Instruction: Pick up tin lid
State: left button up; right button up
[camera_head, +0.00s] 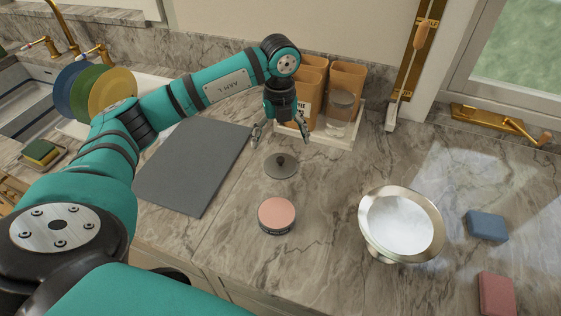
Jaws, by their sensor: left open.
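A round dark grey lid with a small knob (282,165) lies flat on the marble counter, in the middle of the head view. A low round tin with a pinkish top and a dark side (276,215) stands just in front of it. I cannot tell for certain which of these is the tin lid. My left gripper (281,138) points down with its fingers spread, open and empty. It hangs above and slightly behind the knobbed lid, apart from it. My right gripper is out of view.
A tray (345,134) with brown containers and a glass jar stands behind the gripper. A grey board (192,167) lies left. A metal bowl with white contents (436,220), a blue block (487,225) and a red block (496,294) are right. Colored plates (110,90) stand back left.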

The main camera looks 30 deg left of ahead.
aim_at(280, 158)
pick_arm(q)
notch_tip(280, 158, down, 4)
jog(key=shift+r+p, duration=0.2)
jog(key=shift+p, duration=0.15)
jog(key=shift+f+p, duration=0.35)
jog(key=shift+f, duration=0.05)
jog(key=f, duration=0.2)
jog(key=f+p, duration=0.1)
jog(key=shift+w+a+f+p, duration=0.2)
jog(key=shift+w+f+p, duration=0.1)
jog(key=shift+w+f, duration=0.1)
jog(key=shift+f, duration=0.45)
